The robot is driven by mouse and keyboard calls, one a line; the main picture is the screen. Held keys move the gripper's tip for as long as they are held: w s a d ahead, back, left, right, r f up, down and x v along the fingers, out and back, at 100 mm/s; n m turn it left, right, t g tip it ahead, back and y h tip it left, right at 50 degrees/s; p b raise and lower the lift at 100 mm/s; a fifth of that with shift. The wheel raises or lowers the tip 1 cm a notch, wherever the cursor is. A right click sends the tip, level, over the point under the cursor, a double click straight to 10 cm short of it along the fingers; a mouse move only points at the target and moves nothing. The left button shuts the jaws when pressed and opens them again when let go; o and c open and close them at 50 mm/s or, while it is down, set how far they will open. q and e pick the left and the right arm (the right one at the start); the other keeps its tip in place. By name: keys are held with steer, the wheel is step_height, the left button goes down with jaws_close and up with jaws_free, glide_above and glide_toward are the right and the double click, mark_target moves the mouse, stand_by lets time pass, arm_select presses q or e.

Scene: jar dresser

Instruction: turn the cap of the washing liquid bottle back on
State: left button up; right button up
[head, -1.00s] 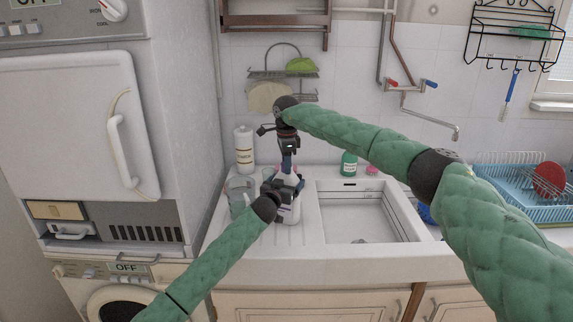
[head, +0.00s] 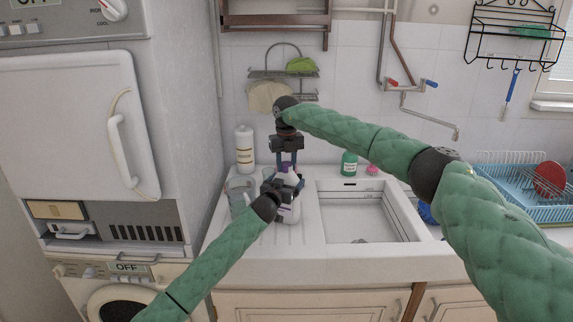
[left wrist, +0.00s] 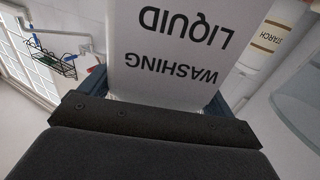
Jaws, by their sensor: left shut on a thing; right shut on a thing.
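The white washing liquid bottle (head: 291,213) stands upright on the drainboard left of the sink basin. Its lettering shows upside down on the bottle in the left wrist view (left wrist: 170,45). My left gripper (head: 287,188) is shut around the upper body of the bottle from the front. My right gripper (head: 287,165) points down from above and is shut at the bottle's top. The cap is between its fingers, too small and covered to make out clearly; I cannot tell how far it sits on the neck.
A starch bottle (head: 244,150) and a clear glass jug (head: 240,193) stand close on the left. A green bottle (head: 349,164) and a pink item (head: 372,169) are behind the sink (head: 360,215). A blue dish rack (head: 520,205) is far right.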

arm_select(q)
steer(key=shift+s+d, duration=0.1)
steer(key=shift+d, duration=0.05)
arm_select(e)
steer(key=m, duration=0.5)
steer(key=shift+w+m, duration=0.1)
steer(key=shift+m, duration=0.3)
steer(key=o, duration=1.2)
steer(key=shift+c, duration=0.2)
step_height(320, 180, up, 12)
arm_select(q)
steer(key=o, duration=1.6)
steer(key=shift+o, duration=0.2)
steer(key=shift+f, duration=0.1)
arm_select(e)
steer(key=shift+f, duration=0.1)
